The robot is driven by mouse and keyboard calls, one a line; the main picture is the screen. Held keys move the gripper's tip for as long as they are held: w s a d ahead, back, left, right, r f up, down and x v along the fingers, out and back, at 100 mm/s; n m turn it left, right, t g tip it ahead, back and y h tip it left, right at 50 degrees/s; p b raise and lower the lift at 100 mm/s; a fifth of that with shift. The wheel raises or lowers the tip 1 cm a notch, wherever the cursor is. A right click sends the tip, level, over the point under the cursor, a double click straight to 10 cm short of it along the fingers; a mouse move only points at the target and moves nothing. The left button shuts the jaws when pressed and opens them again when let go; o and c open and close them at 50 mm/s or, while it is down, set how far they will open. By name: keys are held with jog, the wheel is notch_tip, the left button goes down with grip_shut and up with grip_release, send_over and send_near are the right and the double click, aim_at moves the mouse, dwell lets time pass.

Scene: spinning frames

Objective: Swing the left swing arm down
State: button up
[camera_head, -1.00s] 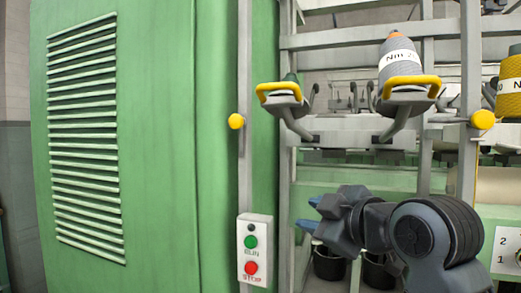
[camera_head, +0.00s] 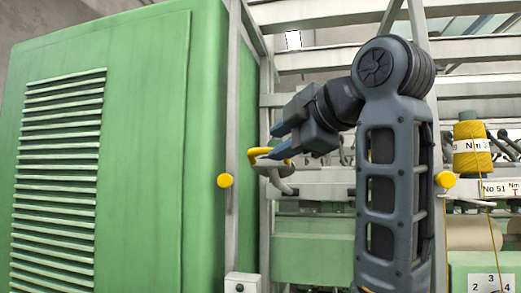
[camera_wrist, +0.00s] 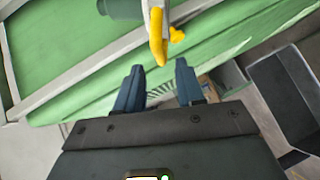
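The left swing arm (camera_head: 279,180) is grey with a yellow handle (camera_head: 258,152) at its front end. My gripper (camera_head: 277,142) is raised beside this handle, its blue fingers overlapping part of it in the head view. In the wrist view the two fingers of my gripper (camera_wrist: 157,78) stand apart with nothing between their tips. The yellow handle (camera_wrist: 157,48) points down toward the gap, just beyond the fingertips. A dark green peg (camera_wrist: 120,8) shows beside it at the top edge.
A green cabinet (camera_head: 150,130) fills the left, with a grey post and yellow knob (camera_head: 225,180) at its edge. The control box (camera_head: 242,284) is below it. Grey frame bars (camera_head: 330,22) cross above.

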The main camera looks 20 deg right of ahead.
aim_at(267, 150)
jog(key=p+x, duration=0.1)
jog(key=x, duration=0.5)
grip_shut()
dwell(0.3)
